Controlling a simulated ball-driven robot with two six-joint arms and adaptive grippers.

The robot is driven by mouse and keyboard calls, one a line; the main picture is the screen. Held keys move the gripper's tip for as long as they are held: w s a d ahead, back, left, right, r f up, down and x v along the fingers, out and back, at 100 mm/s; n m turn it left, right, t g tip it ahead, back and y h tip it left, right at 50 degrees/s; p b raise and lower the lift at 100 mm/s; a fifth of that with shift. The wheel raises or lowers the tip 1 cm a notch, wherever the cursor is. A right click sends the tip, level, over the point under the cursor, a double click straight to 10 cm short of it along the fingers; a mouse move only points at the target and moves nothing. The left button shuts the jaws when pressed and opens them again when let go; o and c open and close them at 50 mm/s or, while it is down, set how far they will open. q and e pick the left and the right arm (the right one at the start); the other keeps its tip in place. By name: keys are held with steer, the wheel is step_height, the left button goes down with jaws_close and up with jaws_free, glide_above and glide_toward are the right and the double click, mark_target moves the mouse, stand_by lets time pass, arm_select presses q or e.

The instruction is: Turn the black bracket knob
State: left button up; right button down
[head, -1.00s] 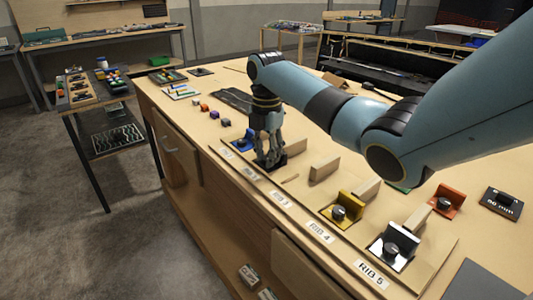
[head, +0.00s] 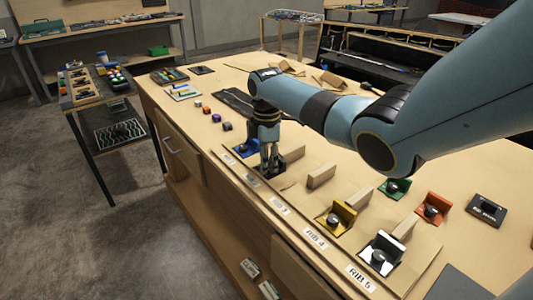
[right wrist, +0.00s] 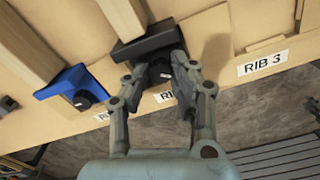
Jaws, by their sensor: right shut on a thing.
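The black bracket (head: 293,154) stands on the rib board by the second label, mostly behind my right gripper (head: 269,168) in the head view. In the right wrist view the black bracket (right wrist: 148,43) sits at the end of a wooden rib, and its dark knob (right wrist: 159,72) faces my fingers. My right gripper (right wrist: 160,80) has one finger on each side of the knob and is shut on it. The knob's exact turn angle is hard to read. My left gripper is not in view.
A blue bracket (right wrist: 75,90) is beside the black one. Yellow (head: 337,217), white (head: 381,253), green (head: 395,188) and orange (head: 433,207) brackets stand farther right. A bare wooden rib (head: 321,175) is near my gripper. Small cubes (head: 215,117) lie to the left.

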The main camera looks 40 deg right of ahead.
steer(key=m+p, duration=0.1)
steer(key=m, duration=0.2)
steer(key=shift+r+p, duration=0.1)
steer(key=shift+p, duration=0.3)
steer(key=shift+w+m+p, duration=0.1)
steer(key=shift+m+p, duration=0.3)
steer(key=shift+m, duration=1.3)
steer(key=c, duration=1.4)
jaws_free()
step_height(320, 180, up, 12)
